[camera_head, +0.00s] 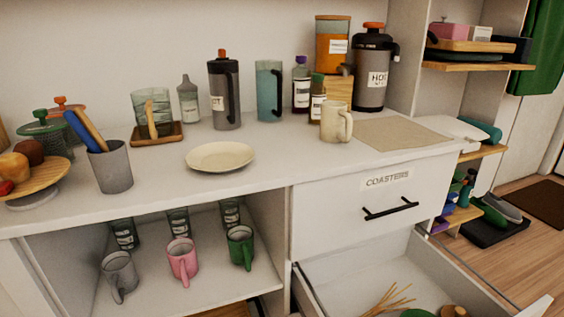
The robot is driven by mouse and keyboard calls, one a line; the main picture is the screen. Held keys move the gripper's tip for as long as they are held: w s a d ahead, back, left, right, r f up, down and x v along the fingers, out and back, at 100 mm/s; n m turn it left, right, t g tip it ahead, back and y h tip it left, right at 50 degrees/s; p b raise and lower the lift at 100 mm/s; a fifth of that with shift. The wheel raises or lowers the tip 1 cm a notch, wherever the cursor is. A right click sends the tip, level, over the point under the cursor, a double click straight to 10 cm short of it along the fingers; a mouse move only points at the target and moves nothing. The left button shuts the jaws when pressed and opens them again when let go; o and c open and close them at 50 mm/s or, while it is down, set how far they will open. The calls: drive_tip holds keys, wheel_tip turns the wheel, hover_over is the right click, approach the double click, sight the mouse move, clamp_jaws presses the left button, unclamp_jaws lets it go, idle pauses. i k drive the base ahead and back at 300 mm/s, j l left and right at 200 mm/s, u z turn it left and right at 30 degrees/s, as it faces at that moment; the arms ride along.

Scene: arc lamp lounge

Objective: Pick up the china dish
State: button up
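The china dish (220,156) is a shallow, round, cream-white plate with a fluted rim. It lies flat and looks empty on the white counter (240,186), near the middle of the head view. Nothing covers it, and the counter is bare just around it. My gripper is not in view.
A grey cup with utensils (112,168) stands left of the dish, and a wooden tray with glasses (157,136) behind left. Flasks (226,95) and a cream mug (337,124) stand behind and right. Below, a drawer (360,285) is open beside a shelf of mugs (182,259).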

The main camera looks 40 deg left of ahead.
sight(222, 157)
drive_tip(key=k+l+u, duration=0.1)
drive_tip(key=u, duration=2.05)
